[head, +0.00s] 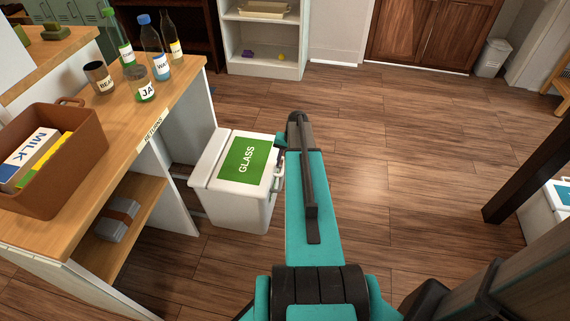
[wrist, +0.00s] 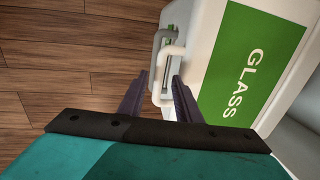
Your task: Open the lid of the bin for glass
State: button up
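The bin for glass (head: 232,205) is a white box with a green GLASS label (head: 246,160) on its lid (head: 207,172). It stands on the floor beside the counter, and its lid is shut. In the wrist view the label (wrist: 250,62) is at the right. A white loop handle (wrist: 170,51) sticks out from the lid's edge, with a grey handle (wrist: 156,46) close beside it. My gripper (wrist: 158,82) is open, its two dark fingers either side of the white handle's near end. Whether they touch it I cannot tell. My arm hides the fingers in the head view.
The wooden counter (head: 182,80) at left holds bottles, jars and a brown crate (head: 64,178) with cartons. A second white bin (head: 540,222) stands at the right edge behind a dark post (head: 530,170). Wooden floor (head: 400,140) is clear right of the bin.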

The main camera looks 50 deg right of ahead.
jog(key=shift+w+f, duration=0.1)
jog(key=shift+f, duration=0.35)
grip_shut()
jog(key=shift+a, duration=0.1)
dwell(1.1)
